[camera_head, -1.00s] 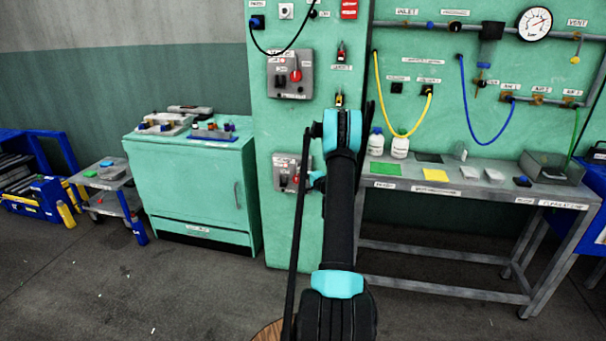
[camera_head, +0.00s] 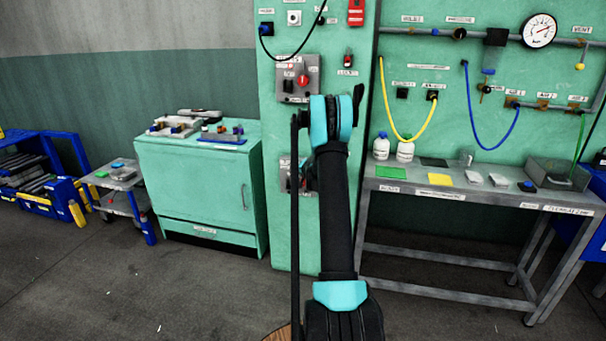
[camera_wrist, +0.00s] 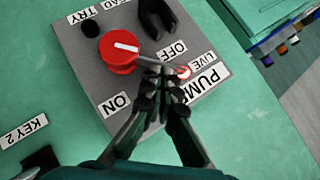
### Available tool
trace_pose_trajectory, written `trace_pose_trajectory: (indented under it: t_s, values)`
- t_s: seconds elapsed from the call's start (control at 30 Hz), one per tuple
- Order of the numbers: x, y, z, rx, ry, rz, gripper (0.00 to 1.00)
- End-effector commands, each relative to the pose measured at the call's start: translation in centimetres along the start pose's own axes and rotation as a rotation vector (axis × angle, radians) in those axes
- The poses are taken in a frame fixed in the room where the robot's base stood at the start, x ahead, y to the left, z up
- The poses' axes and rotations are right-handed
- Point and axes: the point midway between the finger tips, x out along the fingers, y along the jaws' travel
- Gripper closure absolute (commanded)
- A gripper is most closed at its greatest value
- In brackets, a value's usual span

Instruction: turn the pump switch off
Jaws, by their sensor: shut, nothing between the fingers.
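The PUMP panel (camera_wrist: 85,55) fills much of the wrist view. Its red round knob (camera_wrist: 118,55) has a white line that points right in the picture, roughly toward the OFF label (camera_wrist: 172,52). The ON label (camera_wrist: 118,103) is below the knob. A red lamp (camera_wrist: 184,72) glows by the LIVE label. My gripper (camera_wrist: 156,72) is shut and empty, its tips close beside the knob, between OFF and ON; I cannot tell whether they touch it. In the head view, the upper grey panel (camera_head: 284,97) with a red knob (camera_head: 303,80) matches this layout; my arm hides the gripper there.
A lower panel (camera_head: 284,180) is mostly hidden behind my arm. A black fork-shaped part (camera_wrist: 157,18) and a KEY 2 label (camera_wrist: 25,138) are near the knob. A green cabinet (camera_head: 195,185) stands left, a grey bench (camera_head: 470,191) right. A black cable (camera_head: 285,56) hangs above the upper panel.

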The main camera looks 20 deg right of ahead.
Motion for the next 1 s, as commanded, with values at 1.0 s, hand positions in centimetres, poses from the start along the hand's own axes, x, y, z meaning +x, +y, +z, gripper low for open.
trace_pose_trajectory:
  t_s: [1.0]
  values:
    - [3.0,-0.8,3.0,-0.448,-0.001,0.449,1.00]
